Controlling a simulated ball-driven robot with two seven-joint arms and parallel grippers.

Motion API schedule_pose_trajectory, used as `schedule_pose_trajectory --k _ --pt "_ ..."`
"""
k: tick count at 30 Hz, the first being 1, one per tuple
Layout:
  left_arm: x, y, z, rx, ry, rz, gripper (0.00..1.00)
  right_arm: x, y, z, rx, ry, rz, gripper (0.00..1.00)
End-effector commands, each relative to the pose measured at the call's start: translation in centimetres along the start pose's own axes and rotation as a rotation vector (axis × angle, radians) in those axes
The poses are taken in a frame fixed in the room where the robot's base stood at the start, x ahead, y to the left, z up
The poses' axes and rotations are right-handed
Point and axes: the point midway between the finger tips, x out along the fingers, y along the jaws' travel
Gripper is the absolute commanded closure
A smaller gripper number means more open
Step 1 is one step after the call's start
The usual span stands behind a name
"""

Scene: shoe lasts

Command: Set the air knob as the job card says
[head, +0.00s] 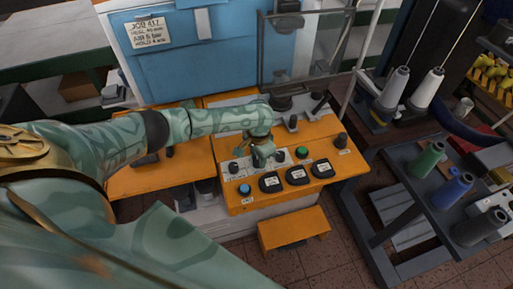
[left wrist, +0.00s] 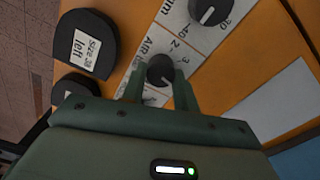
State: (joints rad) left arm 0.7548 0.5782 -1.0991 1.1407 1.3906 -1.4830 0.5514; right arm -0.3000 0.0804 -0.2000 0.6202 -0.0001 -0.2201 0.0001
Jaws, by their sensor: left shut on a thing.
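The air knob (left wrist: 161,70) is a round black knob on a white printed strip lettered "Air" with numbers around it. It shows in the left wrist view between my left gripper's two fingers (left wrist: 160,88), which are shut on it. I cannot clearly read where its pointer stands. In the head view my left gripper (head: 262,157) reaches down onto the orange machine panel and hides most of the knob. The job card (head: 148,32) is a white sheet on the blue board at the back left; its smaller lines are too blurred to read. My right gripper is not in view.
A second knob (left wrist: 208,11) sits on the same strip. Black label-bearing pieces (head: 296,175), a blue button (head: 245,189) and a green button (head: 302,152) stand close by on the orange panel. A clear guard (head: 305,50) rises behind. Thread cones (head: 427,88) stand at right.

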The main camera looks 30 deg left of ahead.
Motion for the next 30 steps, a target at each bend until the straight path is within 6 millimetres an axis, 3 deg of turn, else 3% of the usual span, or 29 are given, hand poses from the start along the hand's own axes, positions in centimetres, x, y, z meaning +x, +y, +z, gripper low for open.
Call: schedule_pose_trajectory --k 1,6,18,30 --pt "-0.8 0.1 0.0 0.024 0.0 0.001 0.93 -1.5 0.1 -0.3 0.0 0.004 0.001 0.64" --pt "-0.4 0.1 -0.1 0.145 0.002 0.001 0.93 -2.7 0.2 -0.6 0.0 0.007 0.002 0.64" --pt "-0.1 0.2 -0.1 0.455 0.002 0.001 0.93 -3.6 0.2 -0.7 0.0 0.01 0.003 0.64" --pt "0.0 0.2 -0.1 0.586 0.004 0.0 0.93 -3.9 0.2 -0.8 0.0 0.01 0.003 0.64"
